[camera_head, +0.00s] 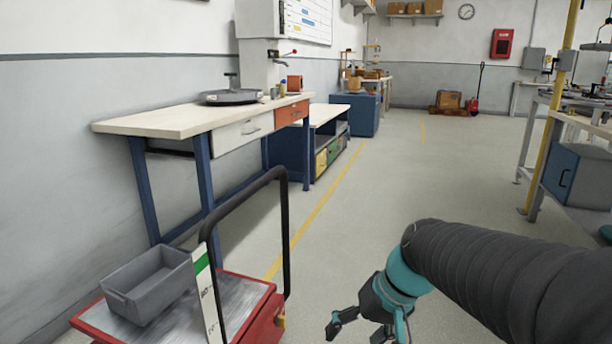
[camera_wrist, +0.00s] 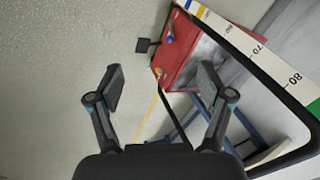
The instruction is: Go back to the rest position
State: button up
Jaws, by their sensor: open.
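My gripper (camera_head: 362,328) is at the lower middle of the head view, to the right of a red cart. Its two fingers are spread apart with nothing between them. In the wrist view my gripper (camera_wrist: 160,92) also shows open and empty, with bare floor and part of the red cart (camera_wrist: 185,50) beyond it. My arm reaches in from the right of the head view in a dark ribbed sleeve.
The red cart (camera_head: 265,322) has a black handle (camera_head: 286,230), a grey bin (camera_head: 148,283) and an upright ruler (camera_head: 207,300). A workbench (camera_head: 165,121) stands along the left wall. A yellow post (camera_head: 550,140) and bench stand at right. The middle floor (camera_head: 400,165) is clear.

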jog(key=s+d+r+t+h+p, duration=0.2)
jog(key=s+d, duration=0.5)
jog(key=s, duration=0.4)
jog(key=shift+r+t+h, duration=0.9)
jog(key=shift+r+h, duration=0.25)
jog(key=shift+h, duration=0.05)
jog(key=shift+s+d, duration=0.1)
